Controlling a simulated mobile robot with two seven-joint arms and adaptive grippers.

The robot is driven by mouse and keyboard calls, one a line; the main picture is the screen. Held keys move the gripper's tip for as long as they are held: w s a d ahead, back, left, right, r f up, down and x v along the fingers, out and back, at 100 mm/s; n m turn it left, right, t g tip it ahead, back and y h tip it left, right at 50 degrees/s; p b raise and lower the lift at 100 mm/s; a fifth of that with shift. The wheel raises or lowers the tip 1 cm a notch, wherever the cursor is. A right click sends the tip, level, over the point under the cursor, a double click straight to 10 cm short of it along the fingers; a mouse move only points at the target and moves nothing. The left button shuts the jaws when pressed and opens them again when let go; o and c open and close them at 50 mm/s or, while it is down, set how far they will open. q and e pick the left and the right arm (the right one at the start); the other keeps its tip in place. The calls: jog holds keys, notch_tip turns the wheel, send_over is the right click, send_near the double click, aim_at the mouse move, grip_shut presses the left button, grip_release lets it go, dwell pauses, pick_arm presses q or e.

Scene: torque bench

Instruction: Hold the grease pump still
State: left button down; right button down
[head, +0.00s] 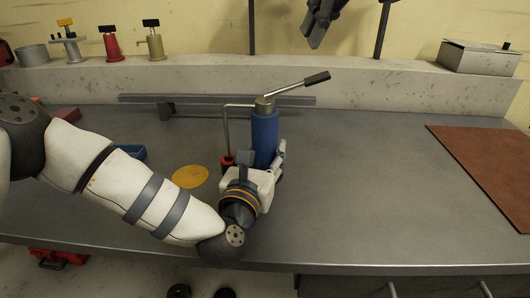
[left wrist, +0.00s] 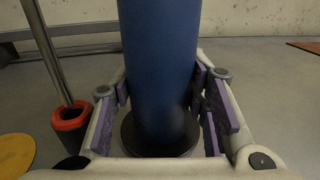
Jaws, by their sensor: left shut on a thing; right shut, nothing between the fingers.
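The grease pump (head: 265,132) stands upright on the bench. It has a blue cylinder, a grey cap and a lever with a dark grip sloping up to the right. A thin pipe runs from its top down to a red-rimmed cup at its left. My left gripper (head: 263,158) is shut around the lower cylinder, which hides part of it in the head view. In the left wrist view the pump (left wrist: 160,65) stands between the purple-padded fingers (left wrist: 165,92), above a dark round base. My right gripper is not in view.
A yellow disc (head: 190,176) lies left of the pump, and a blue tray (head: 131,152) is partly behind my left arm. A brown mat (head: 485,160) lies at the right. A grey rail (head: 215,104) runs behind the pump. A dark object (head: 318,28) hangs above. The bench between pump and mat is clear.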

pick_arm(q)
jog(key=c, duration=1)
grip_release()
jog(key=shift+o, duration=0.7)
jog(key=shift+s+f, duration=0.1)
